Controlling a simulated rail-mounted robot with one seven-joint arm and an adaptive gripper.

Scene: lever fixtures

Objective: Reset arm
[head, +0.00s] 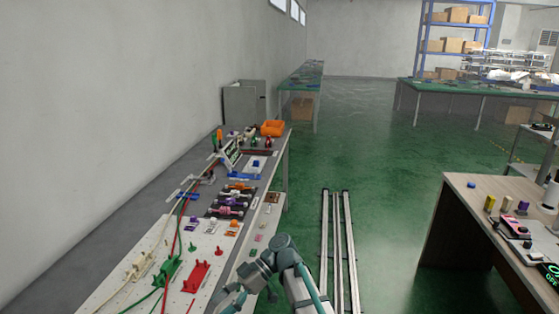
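My arm rises from the bottom edge of the head view, bends at a grey and teal elbow, and reaches down to the left. Its end with my gripper (232,299) is small and low beside the long white table (232,262). I cannot make out its fingers or whether it holds anything. On the table near it lie a red fixture (197,277) and a green fixture (168,270) with a cable. Small red and green pieces (218,251) stand farther along.
A dark rack with purple and orange parts (232,203) and an orange bin (272,128) are farther down the table. Floor rails (338,240) run to the right. A wooden table (480,215) with devices stands at right.

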